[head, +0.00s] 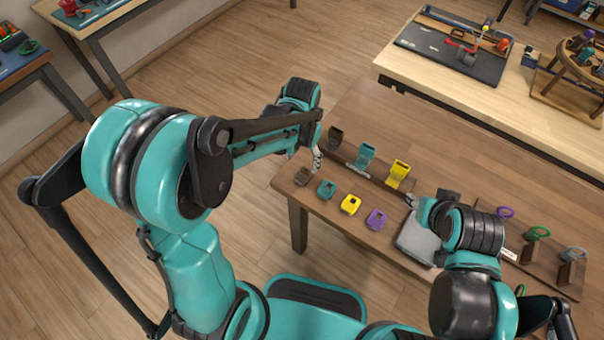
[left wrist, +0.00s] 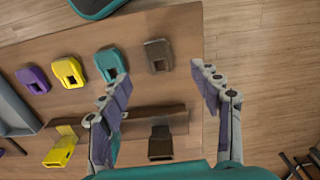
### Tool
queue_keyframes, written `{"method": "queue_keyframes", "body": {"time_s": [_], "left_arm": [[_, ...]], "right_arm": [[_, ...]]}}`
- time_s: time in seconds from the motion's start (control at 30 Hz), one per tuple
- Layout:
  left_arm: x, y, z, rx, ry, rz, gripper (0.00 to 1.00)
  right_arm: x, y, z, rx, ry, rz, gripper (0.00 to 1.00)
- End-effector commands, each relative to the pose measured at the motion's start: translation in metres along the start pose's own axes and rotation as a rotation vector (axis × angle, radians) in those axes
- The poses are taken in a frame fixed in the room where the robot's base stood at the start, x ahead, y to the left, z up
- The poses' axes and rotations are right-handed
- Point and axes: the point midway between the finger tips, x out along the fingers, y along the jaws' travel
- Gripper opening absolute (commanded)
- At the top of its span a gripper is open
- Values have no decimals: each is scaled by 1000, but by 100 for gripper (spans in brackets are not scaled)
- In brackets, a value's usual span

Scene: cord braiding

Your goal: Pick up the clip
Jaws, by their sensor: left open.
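Several clips lie in a row along the near edge of the wooden table: a brown clip (head: 303,176), a teal clip (head: 326,189), a yellow clip (head: 350,205) and a purple clip (head: 376,219). My left gripper (head: 317,160) is over the table's left end, close to the brown clip. In the left wrist view, my left gripper (left wrist: 160,73) is open and empty. The brown clip (left wrist: 157,55) shows between and beyond its fingertips, apart from them. The teal clip (left wrist: 107,60) is beside the left finger. My right gripper (head: 411,200) is by a grey tray; its jaws are unclear.
Behind the clips, a rail holds upright pieces: dark brown (head: 336,137), teal (head: 364,156) and yellow (head: 398,173). The grey tray (head: 415,243) lies right of the clips. Rings on wooden stands (head: 569,272) are at far right. The table ends just left of the brown clip.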

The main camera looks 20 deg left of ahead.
Motion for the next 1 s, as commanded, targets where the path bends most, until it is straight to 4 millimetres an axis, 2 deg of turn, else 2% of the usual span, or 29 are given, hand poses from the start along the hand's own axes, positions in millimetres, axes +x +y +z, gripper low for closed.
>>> {"method": "queue_keyframes", "body": {"time_s": [0.1, 0.33, 0.53, 0.8, 0.93, 0.97, 1.0], "left_arm": [[18, 0, 0, 1, -2, 1, 64], [40, 1, 1, 0, -1, 0, 64], [72, 2, 2, 0, 0, 0, 64], [74, 2, 2, -1, 0, 0, 64], [74, 2, 2, -1, 0, 0, 33], [74, 2, 2, -1, 0, 0, 28], [74, 2, 2, -1, 0, 0, 28]], "right_arm": [[7, 0, 5, 0, 0, 0, 40], [17, 0, 13, 0, 0, 0, 40], [31, 0, 23, 0, 0, 0, 40], [31, 0, 22, 0, 0, 0, 40], [31, 0, 22, 0, 0, 0, 40], [31, 0, 22, 0, 0, 0, 40], [31, 0, 22, 0, 0, 0, 40]]}}
